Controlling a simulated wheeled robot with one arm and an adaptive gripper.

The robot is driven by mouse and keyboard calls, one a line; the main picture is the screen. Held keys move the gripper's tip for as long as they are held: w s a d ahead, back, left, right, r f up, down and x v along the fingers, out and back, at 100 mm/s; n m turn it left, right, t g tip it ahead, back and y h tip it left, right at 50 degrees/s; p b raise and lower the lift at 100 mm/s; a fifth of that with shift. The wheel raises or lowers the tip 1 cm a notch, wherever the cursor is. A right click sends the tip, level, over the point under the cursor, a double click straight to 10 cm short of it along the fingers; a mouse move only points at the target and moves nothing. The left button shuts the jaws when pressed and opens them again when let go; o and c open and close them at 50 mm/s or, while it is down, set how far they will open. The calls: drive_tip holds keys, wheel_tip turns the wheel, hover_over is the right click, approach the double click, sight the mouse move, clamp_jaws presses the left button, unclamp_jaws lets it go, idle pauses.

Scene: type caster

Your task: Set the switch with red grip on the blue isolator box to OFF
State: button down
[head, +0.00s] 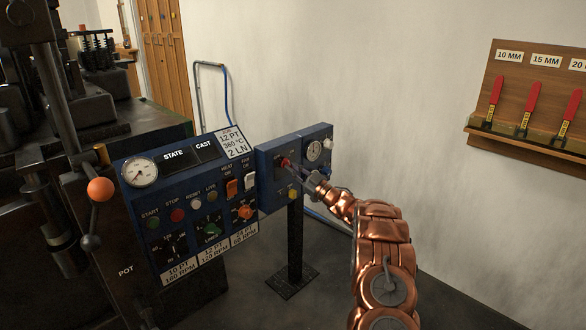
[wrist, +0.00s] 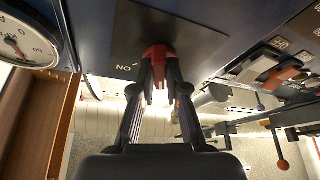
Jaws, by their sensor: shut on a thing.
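The blue isolator box (head: 265,188) stands on a dark post, right of the large control panel. Its switch with red grip (head: 286,163) sits on a dark plate on the box's front. My gripper (head: 303,173) reaches it from the right. In the wrist view, the fingers of my gripper (wrist: 159,82) are closed on both sides of the red grip (wrist: 157,53). An upside-down ON label (wrist: 124,68) shows on the plate, left of the grip. The fingers partly cover the grip, and no OFF label can be read.
A gauge (head: 314,151) is on the box face right of the switch, and a yellow knob (head: 292,194) is below. The control panel (head: 190,200) with buttons and knobs stands close on the left. A wooden rack (head: 520,105) with red-handled tools hangs at right.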

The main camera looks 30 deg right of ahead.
drive_tip(key=shift+d+r+n+g+y, duration=0.1)
drive_tip(key=shift+n+g+y, duration=0.4)
drive_tip(key=shift+n, duration=0.9)
drive_tip(key=shift+d+n+g+y, duration=0.1)
drive_tip(key=shift+n+g+y, duration=0.35)
drive_tip(key=shift+n, duration=0.95)
drive_tip(key=shift+g, duration=0.25)
drive_tip(key=c, duration=1.2)
unclamp_jaws()
drive_tip(key=v, duration=1.2)
drive_tip(key=shift+w, duration=0.1)
